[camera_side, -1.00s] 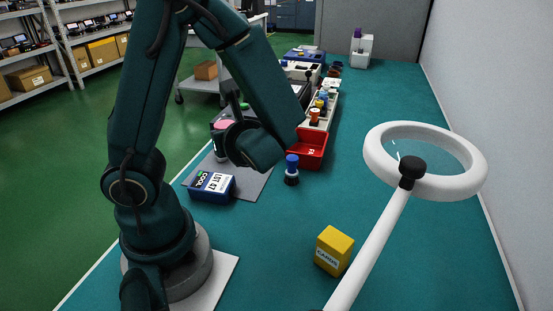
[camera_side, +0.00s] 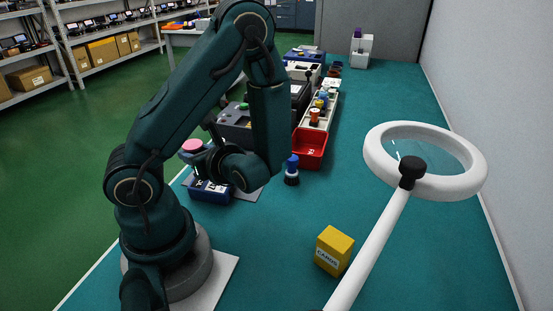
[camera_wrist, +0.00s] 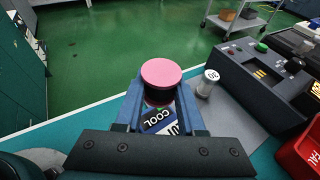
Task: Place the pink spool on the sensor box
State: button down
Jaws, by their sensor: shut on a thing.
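The pink spool (camera_wrist: 161,73) is upright between the fingers of my gripper (camera_wrist: 159,104), which is shut on it. Its round pink top also shows in the side view (camera_side: 192,146), at the left of my wrist. A blue box (camera_side: 208,191) with a white label, apparently the sensor box, lies below the spool near the table's left edge. Its label, reading COOL, shows beneath the spool in the wrist view (camera_wrist: 160,121). The spool appears to be above the box. My wrist and fingers hide its lower part, so I cannot tell whether they touch.
A white-capped cylinder (camera_wrist: 208,83) stands right of the spool on a grey mat (camera_wrist: 232,118). A dark device (camera_wrist: 262,82) and a red bin (camera_side: 310,148) lie beyond. A blue-topped bottle (camera_side: 292,170) and a yellow box (camera_side: 334,251) stand to the right. The front table is mostly clear.

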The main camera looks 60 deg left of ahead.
jog(key=shift+f, duration=1.95)
jog(key=shift+f, duration=0.45)
jog(key=c, duration=0.5)
grip_release()
